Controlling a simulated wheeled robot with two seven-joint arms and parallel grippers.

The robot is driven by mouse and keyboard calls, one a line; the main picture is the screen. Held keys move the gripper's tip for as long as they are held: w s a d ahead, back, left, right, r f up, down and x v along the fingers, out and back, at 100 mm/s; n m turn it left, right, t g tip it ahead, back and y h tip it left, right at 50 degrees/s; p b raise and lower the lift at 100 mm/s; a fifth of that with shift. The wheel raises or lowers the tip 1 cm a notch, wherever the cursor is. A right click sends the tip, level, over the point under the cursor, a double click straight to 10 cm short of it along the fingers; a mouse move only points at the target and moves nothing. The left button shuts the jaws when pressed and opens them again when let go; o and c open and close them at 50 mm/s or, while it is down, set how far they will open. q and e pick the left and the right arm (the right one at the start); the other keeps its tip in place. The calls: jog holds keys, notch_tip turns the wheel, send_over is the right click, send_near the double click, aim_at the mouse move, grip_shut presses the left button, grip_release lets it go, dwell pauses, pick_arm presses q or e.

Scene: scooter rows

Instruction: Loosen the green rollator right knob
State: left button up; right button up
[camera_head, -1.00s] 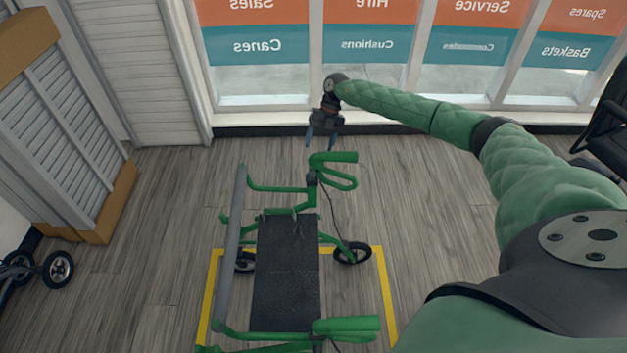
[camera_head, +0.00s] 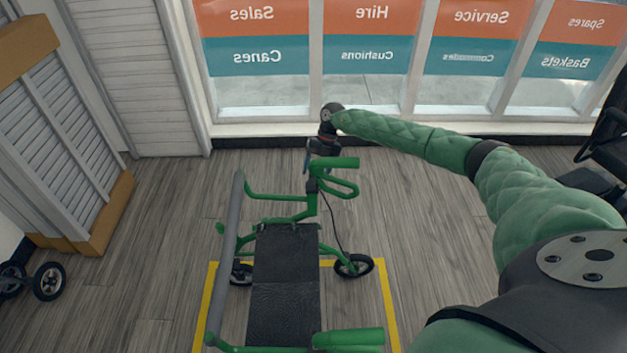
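The green rollator (camera_head: 265,223) stands on the floor, with a dark seat (camera_head: 285,285) and a grey back bar (camera_head: 232,230). Its far green handle (camera_head: 335,163) has a loop-shaped brake lever below it, and a dark fitting (camera_head: 312,185) sits on the post under it; I cannot make out the knob itself. The near handle (camera_head: 348,340) is at the bottom edge. My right gripper (camera_head: 315,160) points down just behind the far handle. One finger shows left of the handle, set apart from the gripper body; the other is hidden. My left gripper is out of view.
Yellow floor tape (camera_head: 388,300) surrounds the rollator. A shuttered wooden unit (camera_head: 70,150) stands at the left, with wheels (camera_head: 48,281) of another vehicle below. A black chair (camera_head: 605,150) is at the right. Windows with signs line the back; floor between is clear.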

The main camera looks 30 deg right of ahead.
aim_at(315, 180)
jog(key=x, duration=0.3)
jog(key=shift+s+a+f+p, duration=0.1)
jog(key=shift+a+f+p, duration=0.05)
jog(key=shift+f+p, duration=0.2)
jog(key=shift+s+a+f, duration=0.1)
jog(key=shift+a+f, duration=0.05)
jog(key=shift+f, duration=0.25)
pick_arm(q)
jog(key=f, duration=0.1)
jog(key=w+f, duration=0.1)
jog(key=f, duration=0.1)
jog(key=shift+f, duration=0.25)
pick_arm(e)
jog(key=shift+c, duration=0.4)
jog(key=c, duration=0.9)
